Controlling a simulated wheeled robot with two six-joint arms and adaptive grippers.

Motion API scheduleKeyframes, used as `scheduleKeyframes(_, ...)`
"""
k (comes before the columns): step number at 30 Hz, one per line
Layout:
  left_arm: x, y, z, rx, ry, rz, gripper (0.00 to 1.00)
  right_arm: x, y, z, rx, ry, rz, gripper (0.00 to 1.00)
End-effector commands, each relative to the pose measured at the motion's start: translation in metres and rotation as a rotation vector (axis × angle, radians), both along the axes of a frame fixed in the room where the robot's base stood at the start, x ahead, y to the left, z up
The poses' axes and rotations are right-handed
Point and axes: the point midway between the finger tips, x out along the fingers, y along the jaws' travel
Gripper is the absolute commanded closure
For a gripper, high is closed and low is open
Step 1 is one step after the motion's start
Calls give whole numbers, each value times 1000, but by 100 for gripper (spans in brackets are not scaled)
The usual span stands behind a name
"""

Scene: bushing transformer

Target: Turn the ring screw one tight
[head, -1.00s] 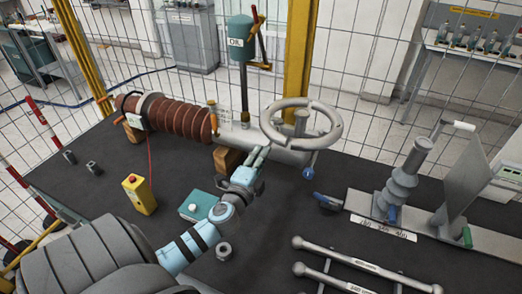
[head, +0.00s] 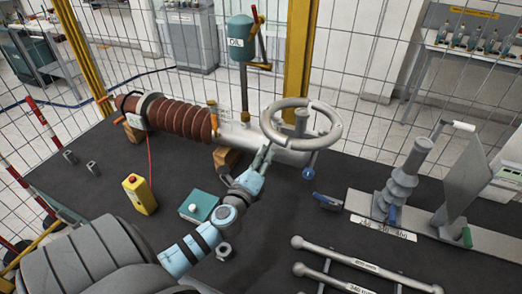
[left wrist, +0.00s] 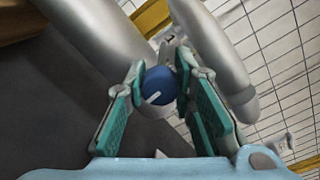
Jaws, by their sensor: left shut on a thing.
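A blue round screw head (left wrist: 158,86) with a white line across it shows in the left wrist view, in front of grey metal. My left gripper (left wrist: 160,69) has its two green-padded fingers on either side of the blue head and is shut on it. In the head view my left gripper (head: 266,151) reaches the grey cylinder below the ring, and the held screw is hidden there. A second blue knob (head: 308,172) hangs under the grey ring (head: 331,133), to the right of my gripper. My right gripper is out of view.
The transformer's brown ribbed bushing (head: 183,119) lies left of the ring. A yellow box (head: 139,194), a teal box (head: 198,206) and a nut (head: 224,251) are on the dark table. Grey bars (head: 365,262) lie front right. A wire fence stands behind.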

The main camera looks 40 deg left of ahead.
Motion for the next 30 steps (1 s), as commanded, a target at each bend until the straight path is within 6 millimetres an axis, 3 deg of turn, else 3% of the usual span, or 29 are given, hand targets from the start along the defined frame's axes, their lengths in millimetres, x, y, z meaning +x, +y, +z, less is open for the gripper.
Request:
scheduleKeyframes(15,0,0,-1,22,8,0,100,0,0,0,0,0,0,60)
scheduleKeyframes(16,0,0,-1,22,8,0,75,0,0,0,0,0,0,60)
scheduleKeyframes(20,0,0,0,22,8,0,55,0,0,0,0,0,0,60)
scheduleKeyframes(30,-4,-1,-1,21,9,-1,55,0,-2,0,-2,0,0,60)
